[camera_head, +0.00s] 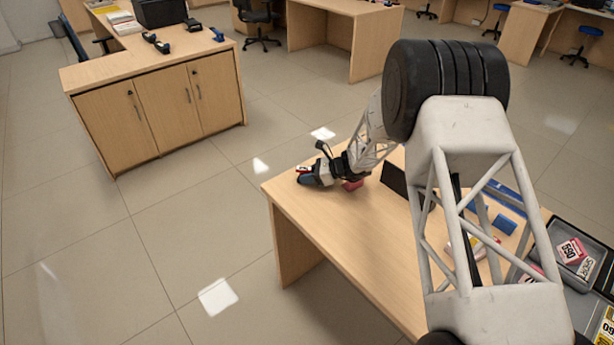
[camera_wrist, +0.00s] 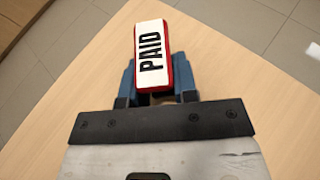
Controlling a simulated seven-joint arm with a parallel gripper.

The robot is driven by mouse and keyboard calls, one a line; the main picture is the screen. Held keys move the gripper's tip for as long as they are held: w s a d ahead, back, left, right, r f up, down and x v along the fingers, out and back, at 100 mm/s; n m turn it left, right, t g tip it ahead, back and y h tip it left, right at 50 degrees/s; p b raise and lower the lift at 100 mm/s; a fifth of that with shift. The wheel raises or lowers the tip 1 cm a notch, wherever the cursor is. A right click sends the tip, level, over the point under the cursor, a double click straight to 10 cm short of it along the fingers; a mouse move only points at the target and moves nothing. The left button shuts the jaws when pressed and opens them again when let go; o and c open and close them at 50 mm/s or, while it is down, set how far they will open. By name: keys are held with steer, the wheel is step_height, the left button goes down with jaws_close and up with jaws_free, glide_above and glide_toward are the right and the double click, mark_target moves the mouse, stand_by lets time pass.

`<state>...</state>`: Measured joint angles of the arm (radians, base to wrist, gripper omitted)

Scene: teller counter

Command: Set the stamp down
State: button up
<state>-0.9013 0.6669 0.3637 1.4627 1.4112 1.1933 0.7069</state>
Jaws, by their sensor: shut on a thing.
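The stamp (camera_wrist: 152,55) is red with a white label that reads PAID. My gripper (camera_wrist: 155,80) is shut on it, with a blue finger on each side in the wrist view. In the head view my gripper (camera_head: 308,178) is low over the far left corner of the wooden counter (camera_head: 310,215). A small red and white part of the stamp (camera_head: 303,169) shows there at the fingertips. Whether the stamp's underside touches the counter top, I cannot tell.
A small red block (camera_head: 353,185) lies close beside my gripper. A dark upright panel (camera_head: 394,178), a blue item (camera_head: 505,225) and a grey tray (camera_head: 552,226) with labelled cards are further right. The counter's left front area is bare; its left edge is near my gripper.

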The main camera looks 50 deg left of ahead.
steer(key=shift+f, duration=0.1)
steer(key=o, duration=0.9)
steer(key=shift+o, duration=0.2)
steer(key=shift+w, duration=0.1)
steer(key=v, duration=0.5)
steer(key=shift+r, duration=0.2)
step_height(320, 180, up, 7)
steer(key=shift+f, duration=0.1)
stand_by(0.5)
